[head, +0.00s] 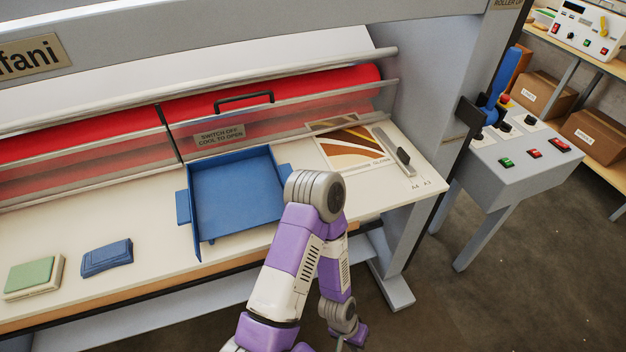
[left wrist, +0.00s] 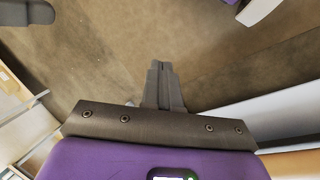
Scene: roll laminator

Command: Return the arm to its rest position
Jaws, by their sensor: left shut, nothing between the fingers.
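My left arm (head: 285,270), purple and white, comes up from the bottom of the head view and bends at a grey elbow in front of the laminator table. Its forearm hangs down past the table's front edge. My left gripper (head: 356,338) shows small and partly hidden at the bottom of the head view, below table height. In the left wrist view its two dark fingers (left wrist: 162,68) are together, with nothing between them, over bare brown floor. My right gripper is in neither view.
The laminator's cream table (head: 150,220) holds a blue tray (head: 235,190), a print (head: 350,148), a green-topped pad (head: 33,277) and a blue block (head: 107,257). A control console (head: 510,170) stands at right. Floor (head: 490,290) is open at lower right.

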